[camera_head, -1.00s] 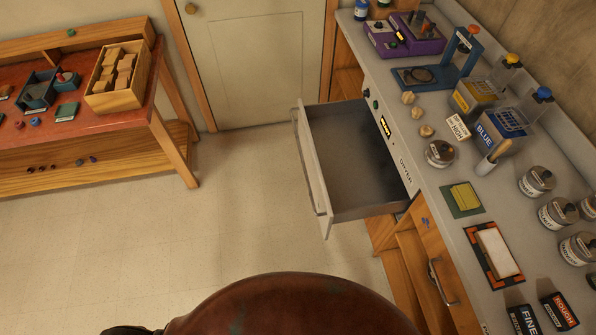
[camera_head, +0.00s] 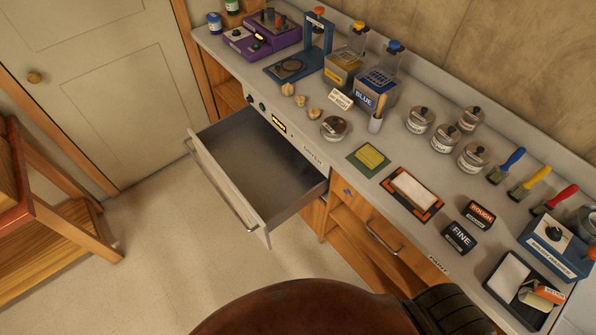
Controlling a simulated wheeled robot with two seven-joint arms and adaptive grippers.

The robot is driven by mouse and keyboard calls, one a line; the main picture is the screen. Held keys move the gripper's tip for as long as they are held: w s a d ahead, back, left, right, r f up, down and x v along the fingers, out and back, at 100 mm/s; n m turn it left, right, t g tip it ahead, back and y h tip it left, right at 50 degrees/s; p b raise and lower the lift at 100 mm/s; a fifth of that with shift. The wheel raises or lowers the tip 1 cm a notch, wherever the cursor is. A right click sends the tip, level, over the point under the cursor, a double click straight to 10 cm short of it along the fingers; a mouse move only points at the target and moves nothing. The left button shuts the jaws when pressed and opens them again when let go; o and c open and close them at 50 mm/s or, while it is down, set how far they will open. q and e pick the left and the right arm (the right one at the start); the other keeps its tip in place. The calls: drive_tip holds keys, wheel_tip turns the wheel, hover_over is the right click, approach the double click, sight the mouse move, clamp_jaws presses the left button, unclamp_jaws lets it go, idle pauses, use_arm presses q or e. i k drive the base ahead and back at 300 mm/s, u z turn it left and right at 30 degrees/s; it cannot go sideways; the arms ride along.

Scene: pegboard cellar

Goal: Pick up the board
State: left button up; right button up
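No item is clearly marked as the board. A flat pale rectangular slab (camera_head: 414,191) lies in a dark tray with orange corners on the grey counter; I cannot tell whether it is the board. A yellow ribbed piece (camera_head: 369,156) lies on a green mat to its left. Neither of my grippers is in view. My own rounded red-brown body fills the bottom edge.
An empty-looking drawer (camera_head: 256,165) stands pulled out from the counter front. ROUGH (camera_head: 480,214) and FINE (camera_head: 459,237) blocks, lidded jars (camera_head: 444,138), and a blue tank (camera_head: 374,93) crowd the counter. A wooden bench (camera_head: 50,225) stands left. Floor between is free.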

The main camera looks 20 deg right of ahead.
sight(406, 185)
drive_tip(key=z, duration=1.9)
